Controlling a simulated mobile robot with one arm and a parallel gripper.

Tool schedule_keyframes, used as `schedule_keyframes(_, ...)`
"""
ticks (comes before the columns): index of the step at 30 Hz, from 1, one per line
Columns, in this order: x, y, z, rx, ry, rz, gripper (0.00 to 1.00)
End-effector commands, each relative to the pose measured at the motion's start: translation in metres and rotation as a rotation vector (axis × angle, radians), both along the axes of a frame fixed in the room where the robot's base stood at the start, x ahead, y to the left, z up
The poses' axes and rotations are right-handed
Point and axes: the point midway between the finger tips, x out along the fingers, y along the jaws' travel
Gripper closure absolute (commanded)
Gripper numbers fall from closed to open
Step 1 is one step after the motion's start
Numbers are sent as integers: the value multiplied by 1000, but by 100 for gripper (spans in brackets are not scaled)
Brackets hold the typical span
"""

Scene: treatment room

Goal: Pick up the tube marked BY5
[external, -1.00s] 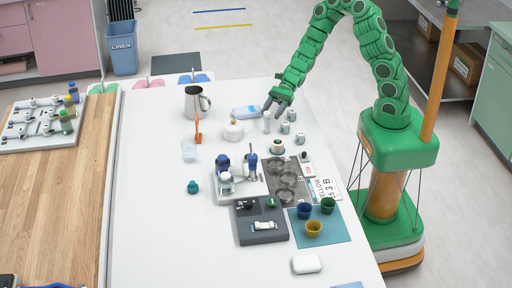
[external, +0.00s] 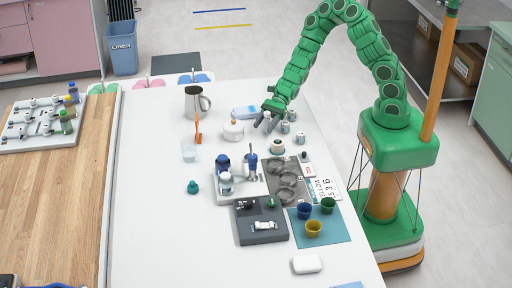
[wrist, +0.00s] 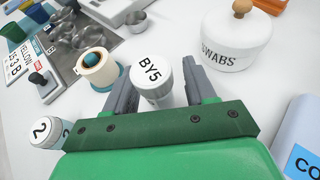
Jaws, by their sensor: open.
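The tube marked BY5 (wrist: 151,82) is white with a black-lettered cap and stands upright on the white table (external: 150,225). In the wrist view it is between the two grey fingers of my gripper (wrist: 160,82), with a gap visible on the right side. My gripper is open and low around the tube. In the external view my gripper (external: 268,115) is over the far part of the table and mostly hides the tube. Another white tube marked 2 (wrist: 45,132) stands to the left in the wrist view.
A white SWABS jar (wrist: 235,42) stands close to the right finger in the wrist view. A cream roll on a teal base (wrist: 97,69) is at the left. A steel jug (external: 194,103) is farther left.

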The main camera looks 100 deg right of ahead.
Motion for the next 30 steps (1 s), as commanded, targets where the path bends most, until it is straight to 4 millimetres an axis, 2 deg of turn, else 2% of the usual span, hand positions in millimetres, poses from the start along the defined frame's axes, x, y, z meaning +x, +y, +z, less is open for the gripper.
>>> schedule_keyframes(8, 1, 0, 0, -1, 0, -1, 46)
schedule_keyframes(18, 1, 0, 0, -2, 0, -1, 98)
schedule_keyframes(30, 1, 0, 6, -2, -1, 0, 100)
